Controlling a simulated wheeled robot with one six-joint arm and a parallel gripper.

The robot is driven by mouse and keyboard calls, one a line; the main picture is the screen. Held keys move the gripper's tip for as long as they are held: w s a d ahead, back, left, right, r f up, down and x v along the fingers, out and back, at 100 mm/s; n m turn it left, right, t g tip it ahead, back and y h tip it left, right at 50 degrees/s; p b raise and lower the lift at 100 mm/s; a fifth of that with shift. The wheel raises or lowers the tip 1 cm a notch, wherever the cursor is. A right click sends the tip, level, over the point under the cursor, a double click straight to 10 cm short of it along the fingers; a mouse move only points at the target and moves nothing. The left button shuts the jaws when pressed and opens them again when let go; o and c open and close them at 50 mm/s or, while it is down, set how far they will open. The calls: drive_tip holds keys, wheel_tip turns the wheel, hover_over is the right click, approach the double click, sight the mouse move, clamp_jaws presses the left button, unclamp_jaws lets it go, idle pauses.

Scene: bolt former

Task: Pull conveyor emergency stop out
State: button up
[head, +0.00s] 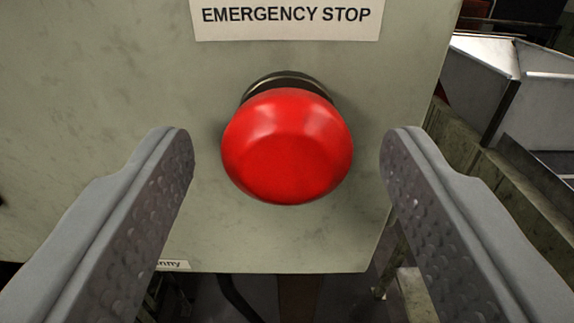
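The red mushroom-shaped emergency stop button (287,147) stands out from a pale green-grey control box (110,70), with a dark collar (290,82) behind its head. A white label (286,16) above it reads "EMERGENCY STOP". My gripper (287,148) is open, with one grey finger to the left of the button and one to the right. There is a visible gap between each finger and the button, and neither touches it. How far the fingertips reach in depth along the button is hard to tell.
Grey metal bins or chutes (480,80) stand at the right, beyond the box's edge. A partly hidden small label (174,265) is at the box's lower edge. A dark cable (238,300) hangs below the box. The box face around the button is clear.

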clamp_jaws()
drive_tip(key=shift+s+f, duration=0.1)
drive_tip(key=shift+s, duration=0.25)
drive_tip(key=shift+o, duration=0.4)
unclamp_jaws()
drive_tip(key=shift+s, duration=0.1)
drive_tip(key=s, duration=1.7)
drive_tip(key=shift+s, duration=0.2)
